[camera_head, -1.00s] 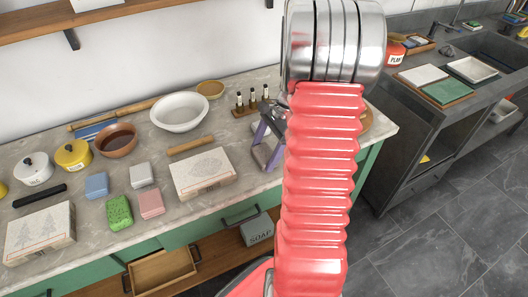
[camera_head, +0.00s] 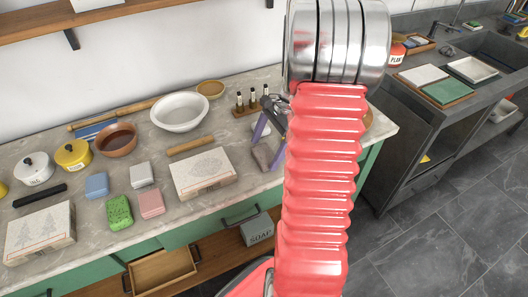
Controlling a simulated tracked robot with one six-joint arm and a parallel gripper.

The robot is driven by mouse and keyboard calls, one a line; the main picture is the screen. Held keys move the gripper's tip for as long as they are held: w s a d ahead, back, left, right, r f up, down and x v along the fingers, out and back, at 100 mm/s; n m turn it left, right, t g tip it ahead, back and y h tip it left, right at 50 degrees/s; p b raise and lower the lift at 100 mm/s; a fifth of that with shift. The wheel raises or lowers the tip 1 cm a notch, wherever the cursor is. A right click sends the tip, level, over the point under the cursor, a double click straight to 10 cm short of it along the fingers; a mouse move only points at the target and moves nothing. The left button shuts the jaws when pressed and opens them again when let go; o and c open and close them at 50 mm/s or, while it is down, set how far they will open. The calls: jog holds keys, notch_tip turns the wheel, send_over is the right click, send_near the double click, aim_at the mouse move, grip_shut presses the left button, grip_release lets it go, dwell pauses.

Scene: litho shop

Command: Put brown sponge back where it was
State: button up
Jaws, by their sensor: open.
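A brownish block that looks like the brown sponge (camera_head: 263,156) lies on the marble counter (camera_head: 226,137), to the right of the carved block with the leaf pattern. My gripper (camera_head: 262,150) has purple fingers and is open. Its fingers appear over and beside the sponge, one to each side in the picture; I cannot tell whether they touch it. My red arm hides the counter to the right of the gripper.
Green (camera_head: 119,212), pink (camera_head: 150,203), blue (camera_head: 96,185) and grey (camera_head: 142,175) sponges lie at the left. A carved block (camera_head: 203,173) is left of my gripper. A small bottle rack (camera_head: 248,109) stands behind it.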

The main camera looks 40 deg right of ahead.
jog(key=v, duration=1)
jog(key=shift+r, duration=0.2)
jog(key=shift+s, duration=0.1)
jog(key=a+r+n+h, duration=0.2)
jog(key=a+r+n, duration=0.3)
jog(key=a, duration=0.5)
jog(key=s+a+r+n+t+h, duration=0.1)
jog(key=s+a+n, duration=0.3)
jog(key=a+n, duration=0.4)
jog(key=s+a+r+n+t+h, duration=0.1)
jog(key=s+a+n, duration=0.4)
jog(key=a, duration=0.8)
jog(key=r+n+t, duration=0.1)
jog(key=n+t, duration=0.1)
jog(key=n, duration=0.1)
jog(key=shift+a, duration=0.4)
